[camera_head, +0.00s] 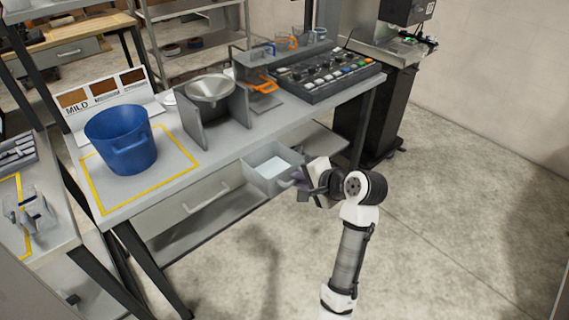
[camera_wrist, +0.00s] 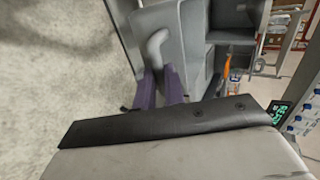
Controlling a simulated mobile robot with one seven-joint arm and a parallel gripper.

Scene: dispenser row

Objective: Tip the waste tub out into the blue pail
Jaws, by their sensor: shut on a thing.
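The waste tub (camera_head: 256,181) is a grey open box at the front of the bench, below the worktop edge, with a pale inside. Its grey handle (camera_wrist: 157,45) shows between my purple fingers in the wrist view. My gripper (camera_head: 299,177) is shut on the tub's handle at its right side; it also shows in the wrist view (camera_wrist: 160,86). The tub looks level. The blue pail (camera_head: 122,155) stands upright on the worktop at the left, inside a yellow outline. The pail's bottom is hidden from above.
A metal funnel bowl (camera_head: 210,88) sits between grey upright plates behind the tub. A button panel (camera_head: 325,72) is at the worktop's right. A drawer front (camera_head: 190,207) and lower shelf are under the worktop. A side table (camera_head: 35,235) stands at left. The floor in front is clear.

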